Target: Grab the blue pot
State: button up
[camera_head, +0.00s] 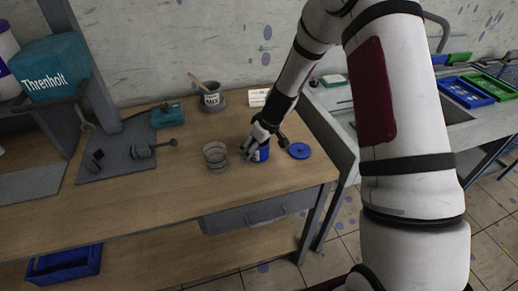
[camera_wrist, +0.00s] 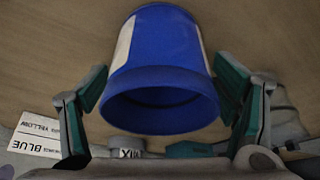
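The blue pot (camera_wrist: 165,60) fills the middle of the wrist view, with a pale label on its left side and its dark open mouth towards the camera. In the head view the blue pot (camera_head: 262,154) stands on the wooden table, partly hidden by my gripper (camera_head: 256,150). My gripper (camera_wrist: 165,85) has one finger on each side of the pot. Narrow gaps seem to show between the fingers and the pot's wall, so it looks open around the pot. The blue lid (camera_head: 299,151) lies on the table to the right of the pot.
A clear glass jar (camera_head: 216,156) stands close to the left of my gripper. A grey MIX pot (camera_head: 210,98) with a stick is further back, near a white card (camera_head: 259,97). A teal device (camera_head: 167,116) and a grey mat (camera_head: 112,163) are on the left.

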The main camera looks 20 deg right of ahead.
jog(key=c, duration=1.1)
jog(key=shift+c, duration=0.2)
jog(key=shift+r, duration=0.15)
